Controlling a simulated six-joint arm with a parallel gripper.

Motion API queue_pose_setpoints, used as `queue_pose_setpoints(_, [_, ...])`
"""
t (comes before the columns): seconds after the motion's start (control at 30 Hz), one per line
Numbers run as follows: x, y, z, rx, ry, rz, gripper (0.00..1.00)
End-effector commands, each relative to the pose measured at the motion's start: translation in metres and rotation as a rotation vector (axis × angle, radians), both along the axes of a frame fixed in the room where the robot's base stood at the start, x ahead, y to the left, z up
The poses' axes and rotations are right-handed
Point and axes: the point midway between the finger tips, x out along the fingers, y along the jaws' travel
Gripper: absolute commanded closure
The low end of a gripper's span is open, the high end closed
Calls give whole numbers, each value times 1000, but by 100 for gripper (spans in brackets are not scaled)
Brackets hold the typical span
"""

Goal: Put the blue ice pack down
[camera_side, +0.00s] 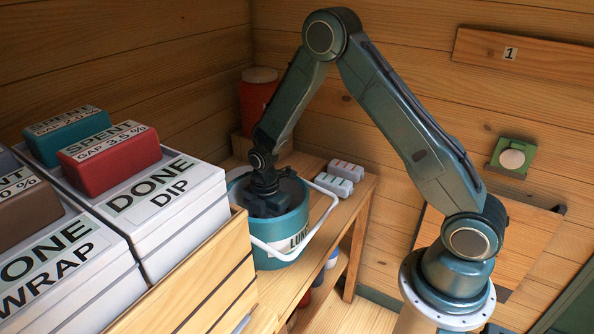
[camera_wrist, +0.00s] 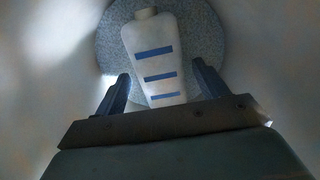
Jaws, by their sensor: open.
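A white, bottle-shaped pack with three blue bars (camera_wrist: 152,64) lies on the speckled grey round floor (camera_wrist: 207,38) of a container in the wrist view. It is the only thing there that could be the blue ice pack. My gripper (camera_wrist: 161,75) is open, with one finger on each side of the pack and gaps between. In the side view my gripper (camera_side: 268,192) reaches down into a teal pail (camera_side: 276,262) with a white handle (camera_side: 322,222). The pail's label is partly covered, and its inside is hidden there.
The pail stands on a wooden shelf (camera_side: 357,196) beside small white blocks (camera_side: 346,170). A red container (camera_side: 257,92) stands behind. At left, white boxes (camera_side: 165,200) marked DONE carry a teal block (camera_side: 67,134), a red block (camera_side: 110,158) and a brown block (camera_side: 22,207).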

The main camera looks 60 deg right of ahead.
Motion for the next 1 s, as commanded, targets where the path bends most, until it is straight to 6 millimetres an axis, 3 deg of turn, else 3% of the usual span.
queue_pose_setpoints(0.37, [1, 0, 18, 0, -3, 0, 28])
queue_pose_setpoints(1.0, [1, 0, 108, 0, -4, 0, 28])
